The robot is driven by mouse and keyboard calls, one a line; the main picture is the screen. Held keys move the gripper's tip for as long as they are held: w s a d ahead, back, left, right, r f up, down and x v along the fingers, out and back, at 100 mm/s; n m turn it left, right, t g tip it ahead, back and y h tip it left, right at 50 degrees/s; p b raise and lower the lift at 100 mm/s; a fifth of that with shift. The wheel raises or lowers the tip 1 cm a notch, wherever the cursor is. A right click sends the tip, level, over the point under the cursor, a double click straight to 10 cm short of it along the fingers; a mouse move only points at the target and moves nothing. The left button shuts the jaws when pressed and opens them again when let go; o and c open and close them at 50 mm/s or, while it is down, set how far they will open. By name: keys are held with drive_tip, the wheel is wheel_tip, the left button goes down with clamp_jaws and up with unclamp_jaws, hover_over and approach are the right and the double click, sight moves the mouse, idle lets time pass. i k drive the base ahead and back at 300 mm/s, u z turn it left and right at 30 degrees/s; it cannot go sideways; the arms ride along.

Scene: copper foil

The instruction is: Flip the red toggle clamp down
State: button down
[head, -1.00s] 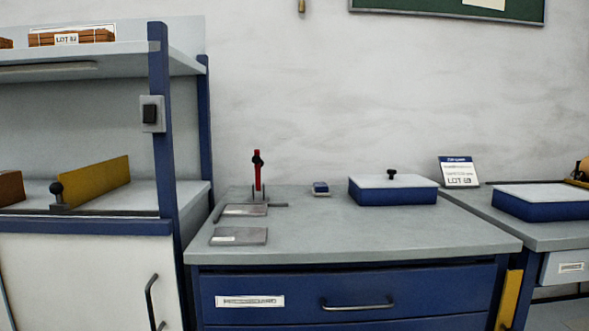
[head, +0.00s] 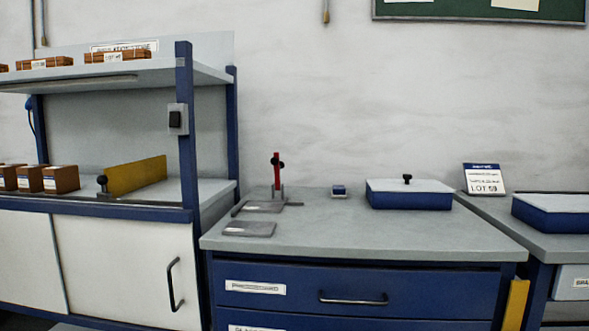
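The red toggle clamp (head: 277,172) stands at the back left of the grey worktop (head: 370,228). Its red handle points straight up, with a dark knob or pivot partway along it. Below it is a grey metal base with a flat plate (head: 264,207) and a dark bar. My gripper is not in view.
A second flat plate (head: 249,229) lies in front of the clamp. A shelf unit (head: 186,130) rises close on the left. The worktop's front is clear.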

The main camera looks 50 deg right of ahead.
sight(275, 161)
drive_tip(key=z, duration=1.55)
